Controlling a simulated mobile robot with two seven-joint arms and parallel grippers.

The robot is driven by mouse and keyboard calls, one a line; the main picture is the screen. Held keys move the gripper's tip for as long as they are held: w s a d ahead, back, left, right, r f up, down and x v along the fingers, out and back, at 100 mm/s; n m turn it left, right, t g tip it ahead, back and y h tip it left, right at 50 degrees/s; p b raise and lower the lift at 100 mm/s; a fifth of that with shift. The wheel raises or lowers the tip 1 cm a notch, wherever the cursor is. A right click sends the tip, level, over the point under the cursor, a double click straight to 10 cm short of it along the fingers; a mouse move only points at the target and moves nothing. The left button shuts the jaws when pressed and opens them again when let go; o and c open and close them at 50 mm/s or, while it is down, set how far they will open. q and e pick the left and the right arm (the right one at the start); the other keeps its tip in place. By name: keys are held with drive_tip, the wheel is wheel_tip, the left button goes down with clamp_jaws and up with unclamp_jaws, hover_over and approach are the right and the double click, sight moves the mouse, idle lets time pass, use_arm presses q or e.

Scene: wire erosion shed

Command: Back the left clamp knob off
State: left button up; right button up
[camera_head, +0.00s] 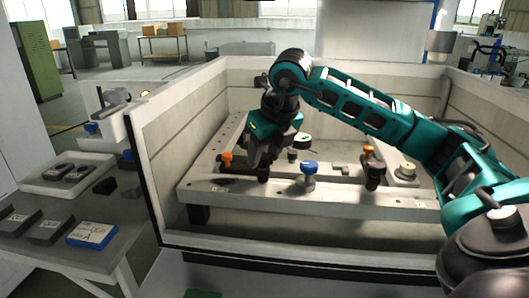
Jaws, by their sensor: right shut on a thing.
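The left clamp (236,168) is a dark bar with an orange part (227,157) at its left end, on the pale frame inside the tank. My right gripper (260,166) reaches down from above at the right part of this clamp. Its dark fingers are shut on the left clamp knob, which they mostly hide. The grip itself is dark and hard to make out. A second clamp (374,174) with an orange top (369,151) stands to the right. My left gripper is out of view.
A blue-topped knob (309,167) stands on the frame (290,192) between the clamps. The pale tank wall (170,165) rises at left. Outside it, a side table holds a tray (40,181), dark blocks (50,230) and a blue labelled box (92,235).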

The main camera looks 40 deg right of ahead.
drive_tip(key=shift+c, duration=1.3)
drive_tip(key=shift+d+n, duration=0.1)
drive_tip(key=shift+n, duration=0.3)
drive_tip(key=shift+n+y+b, duration=0.3)
drive_tip(key=shift+n+y, duration=0.3)
drive_tip(key=shift+n, duration=0.5)
drive_tip(key=o, duration=1.2)
drive_tip(key=shift+o, duration=0.2)
drive_tip(key=shift+r, duration=0.1)
drive_tip(key=p+v, duration=0.2)
drive_tip(key=v, duration=1)
drive_tip(key=shift+s+r, duration=0.2)
drive_tip(key=shift+r, duration=0.1)
